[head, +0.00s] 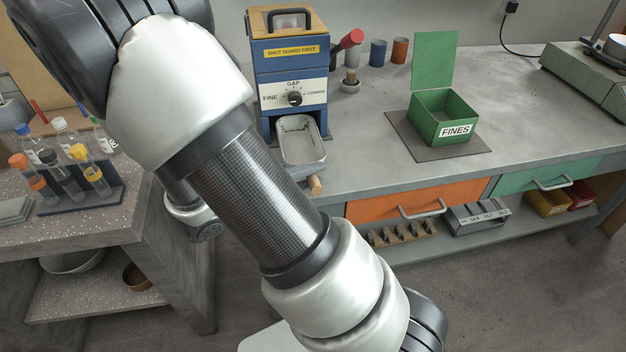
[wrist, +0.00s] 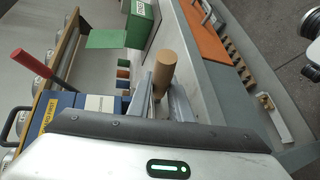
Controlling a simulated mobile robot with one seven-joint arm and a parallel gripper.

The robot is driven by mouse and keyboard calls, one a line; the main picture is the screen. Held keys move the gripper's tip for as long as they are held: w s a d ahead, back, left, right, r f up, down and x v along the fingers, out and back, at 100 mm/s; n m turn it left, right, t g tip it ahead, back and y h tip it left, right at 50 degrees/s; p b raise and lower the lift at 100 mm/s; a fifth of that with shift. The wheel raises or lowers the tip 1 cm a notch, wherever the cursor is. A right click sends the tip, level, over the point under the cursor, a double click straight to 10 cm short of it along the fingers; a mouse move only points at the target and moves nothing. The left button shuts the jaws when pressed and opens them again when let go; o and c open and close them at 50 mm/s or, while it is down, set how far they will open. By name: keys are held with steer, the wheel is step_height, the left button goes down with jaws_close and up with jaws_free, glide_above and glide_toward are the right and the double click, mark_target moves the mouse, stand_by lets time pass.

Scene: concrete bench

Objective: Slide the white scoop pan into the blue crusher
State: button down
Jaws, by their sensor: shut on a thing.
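The blue crusher (head: 290,66) stands on the bench, with a yellow "SHUT GUARD FIRST" label and a gap dial on its front. The white scoop pan (head: 301,140) is at the foot of its front, with its far end against or just under the crusher; I cannot tell which. Its wooden handle (head: 315,186) points toward the bench's front edge, partly behind my arm. In the wrist view my gripper (wrist: 160,92) is shut on this handle (wrist: 165,66). In the head view my arm hides the fingers. The pan's body is hidden in the wrist view.
A red-ended lever (head: 347,41) and small cups (head: 378,52) are right of the crusher. The open green "FINES" box (head: 443,118) stands on a dark mat further right. A test-tube rack (head: 80,190) is left. The orange drawer (head: 395,204) is below the bench edge.

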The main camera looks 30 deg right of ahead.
steer(key=shift+w+d, duration=0.25)
steer(key=shift+w, duration=0.6)
steer(key=shift+w+d, duration=0.2)
steer(key=shift+w, duration=0.6)
steer(key=shift+w+d, duration=0.25)
steer(key=shift+w, duration=0.6)
steer(key=b, duration=0.2)
glide_toward(313, 133)
steer(key=shift+x, duration=2.4)
steer(key=shift+s+r, duration=0.1)
steer(key=shift+r, duration=0.1)
steer(key=c, duration=1.5)
jaws_free()
steer(key=shift+c, duration=0.2)
steer(key=p+v, duration=0.2)
steer(key=v, duration=1.5)
steer(key=shift+r+p, duration=0.15)
steer(key=shift+p, duration=0.2)
